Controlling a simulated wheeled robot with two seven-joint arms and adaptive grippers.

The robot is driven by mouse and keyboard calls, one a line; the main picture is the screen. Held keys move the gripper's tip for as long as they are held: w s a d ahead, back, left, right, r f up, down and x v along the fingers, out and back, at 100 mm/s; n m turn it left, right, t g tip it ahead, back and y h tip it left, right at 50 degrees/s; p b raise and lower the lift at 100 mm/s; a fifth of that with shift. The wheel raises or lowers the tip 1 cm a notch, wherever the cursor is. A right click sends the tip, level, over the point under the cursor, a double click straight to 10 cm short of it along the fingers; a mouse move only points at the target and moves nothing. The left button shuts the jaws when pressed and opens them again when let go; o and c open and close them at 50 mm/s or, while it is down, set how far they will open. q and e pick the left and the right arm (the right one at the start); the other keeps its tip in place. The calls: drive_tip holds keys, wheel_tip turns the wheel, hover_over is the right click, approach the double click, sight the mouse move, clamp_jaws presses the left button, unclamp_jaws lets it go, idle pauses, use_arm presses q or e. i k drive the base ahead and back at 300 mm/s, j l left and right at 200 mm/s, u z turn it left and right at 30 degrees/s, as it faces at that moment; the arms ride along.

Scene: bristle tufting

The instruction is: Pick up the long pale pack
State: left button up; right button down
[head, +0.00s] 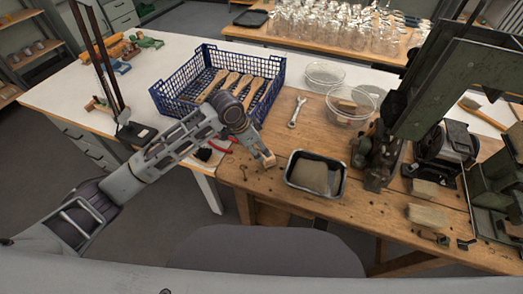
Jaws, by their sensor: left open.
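Two pale packs lie on the right of the wooden bench: a longer one (428,216) nearer the front edge, and a shorter one (424,190) just behind it. The longer one best fits the long pale pack. My left gripper (266,160) is open, over the bench's front left part, left of the black tray and well away from both packs. Its fingertips point down and right, and a small tan patch shows at them; I cannot tell if it is a separate thing. My right gripper is not in view.
A black tray (290,178) holds tan material. Behind it are a wrench (297,112), clear bowls (325,73) and a blue crate (170,100) of wooden handles. Dark green machines (445,85) stand at the right, close to the packs.

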sight(419, 215)
drive_tip(key=z, duration=1.9)
